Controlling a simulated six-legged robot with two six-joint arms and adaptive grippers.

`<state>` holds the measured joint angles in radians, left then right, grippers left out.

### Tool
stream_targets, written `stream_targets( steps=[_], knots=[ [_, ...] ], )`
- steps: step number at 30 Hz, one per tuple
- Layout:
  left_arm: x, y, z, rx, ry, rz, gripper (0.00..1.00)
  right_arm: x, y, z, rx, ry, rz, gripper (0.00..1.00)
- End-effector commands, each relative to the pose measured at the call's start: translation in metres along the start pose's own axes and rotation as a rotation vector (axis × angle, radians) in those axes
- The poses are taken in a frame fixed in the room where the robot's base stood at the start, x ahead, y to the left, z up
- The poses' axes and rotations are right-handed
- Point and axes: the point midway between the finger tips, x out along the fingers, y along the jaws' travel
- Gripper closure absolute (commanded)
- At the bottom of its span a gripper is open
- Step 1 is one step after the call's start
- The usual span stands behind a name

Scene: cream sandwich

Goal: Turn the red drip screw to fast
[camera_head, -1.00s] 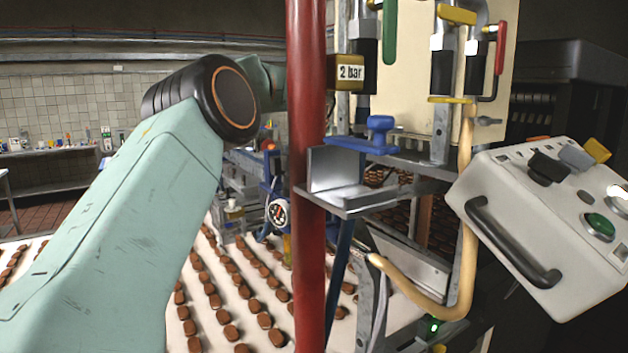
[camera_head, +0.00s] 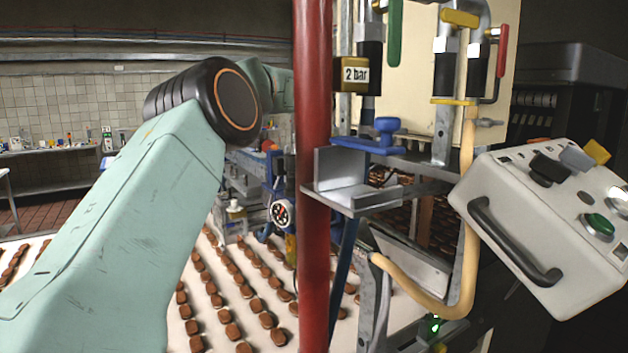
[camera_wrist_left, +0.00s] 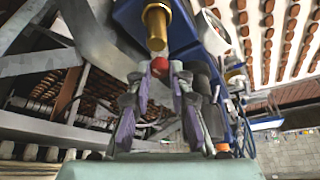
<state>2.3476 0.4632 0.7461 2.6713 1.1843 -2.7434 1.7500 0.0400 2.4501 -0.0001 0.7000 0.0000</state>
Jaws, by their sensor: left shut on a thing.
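The red drip screw (camera_wrist_left: 160,66) shows as a small round red knob just below a brass cylinder (camera_wrist_left: 157,25) in the left wrist view. The two fingers of my left gripper (camera_wrist_left: 161,80) stand either side of the red knob and are shut on it. Which way the screw is turned cannot be read. In the head view my left arm reaches in behind the red pipe, and its gripper and the screw are hidden. My right gripper is in neither view.
The thick red pipe (camera_head: 313,200) stands in front of the machine, with a metal bracket (camera_head: 352,195) beside it. A round gauge (camera_head: 281,213) is left of the pipe. A white control box (camera_head: 530,225) is at right. Rows of brown pieces lie on the white belt (camera_head: 212,328).

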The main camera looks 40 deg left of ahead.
Motion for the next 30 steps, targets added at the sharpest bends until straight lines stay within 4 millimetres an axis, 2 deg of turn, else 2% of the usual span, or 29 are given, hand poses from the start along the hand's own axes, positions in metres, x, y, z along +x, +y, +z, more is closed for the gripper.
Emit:
stream_targets(
  steps=[13,24,25,30],
  knots=[
    [-0.0012,0.0041,-0.0006,-0.23,0.001,-0.094,1.0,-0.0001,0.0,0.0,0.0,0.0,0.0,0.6],
    [-0.0018,0.0047,-0.0006,-0.258,0.001,-0.102,1.0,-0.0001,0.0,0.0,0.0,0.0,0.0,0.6],
    [-0.0019,0.0046,-0.0007,-0.258,0.001,-0.102,0.79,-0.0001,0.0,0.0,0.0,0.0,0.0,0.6],
    [-0.0015,0.0045,-0.0006,-0.258,0.001,-0.102,0.65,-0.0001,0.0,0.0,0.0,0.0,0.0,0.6]
  ],
)
